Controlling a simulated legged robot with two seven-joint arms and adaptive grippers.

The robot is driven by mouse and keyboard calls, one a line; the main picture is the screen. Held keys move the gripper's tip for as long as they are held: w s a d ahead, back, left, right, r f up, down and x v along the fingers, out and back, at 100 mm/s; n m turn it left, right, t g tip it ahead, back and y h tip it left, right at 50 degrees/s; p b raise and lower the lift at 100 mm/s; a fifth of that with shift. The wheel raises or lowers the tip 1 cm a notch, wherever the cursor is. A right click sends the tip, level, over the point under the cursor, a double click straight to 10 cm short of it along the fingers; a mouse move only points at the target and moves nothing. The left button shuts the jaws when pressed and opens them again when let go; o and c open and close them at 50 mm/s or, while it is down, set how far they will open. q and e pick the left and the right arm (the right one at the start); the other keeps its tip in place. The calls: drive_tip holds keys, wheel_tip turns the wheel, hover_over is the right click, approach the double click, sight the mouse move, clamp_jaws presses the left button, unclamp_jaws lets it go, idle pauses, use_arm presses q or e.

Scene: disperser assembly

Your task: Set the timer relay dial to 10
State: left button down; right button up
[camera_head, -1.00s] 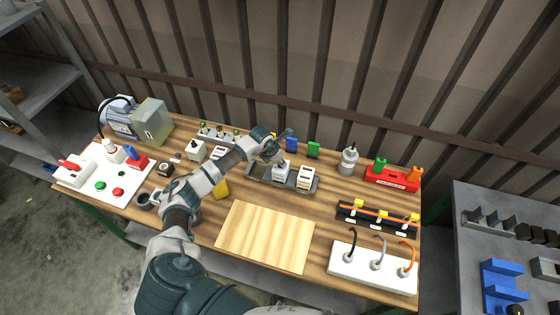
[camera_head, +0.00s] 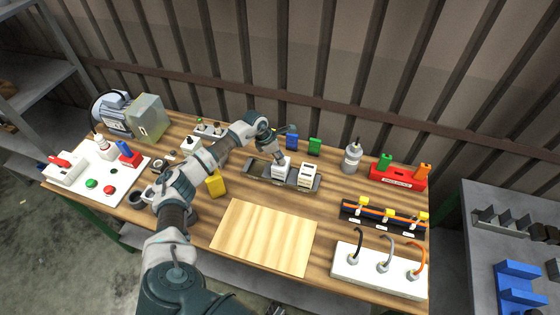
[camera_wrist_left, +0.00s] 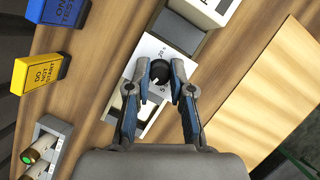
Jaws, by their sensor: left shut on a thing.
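The white timer relay (camera_head: 281,171) stands upright on a grey rail plate (camera_head: 255,170) at the middle back of the bench. Its round black dial (camera_wrist_left: 161,74) shows in the left wrist view, on a white face with partly covered print. My left gripper (camera_head: 280,157) reaches down onto the relay's top. In the left wrist view its two fingertips (camera_wrist_left: 162,69) are on either side of the dial, shut on it. The fingers hide most of the scale, so I cannot read the dial's setting. My right gripper is not in view.
A second white unit (camera_head: 307,175) stands just right of the relay. Blue (camera_head: 292,141), green (camera_head: 314,146) and yellow (camera_head: 215,184) blocks stand nearby. A pale wooden board (camera_head: 265,237) lies clear in front.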

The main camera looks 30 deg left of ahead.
use_arm(q)
drive_tip(key=shift+m+b, duration=0.4)
drive_tip(key=shift+m, duration=0.1)
drive_tip(key=shift+a, duration=0.1)
drive_tip(key=c, duration=1)
unclamp_jaws()
drive_tip(key=shift+c, duration=0.2)
drive_tip(key=shift+r, duration=0.1)
drive_tip(key=v, duration=1.1)
drive_tip(key=shift+a+r, duration=0.25)
drive_tip(key=shift+a, duration=0.05)
drive_tip(key=shift+w, duration=0.1)
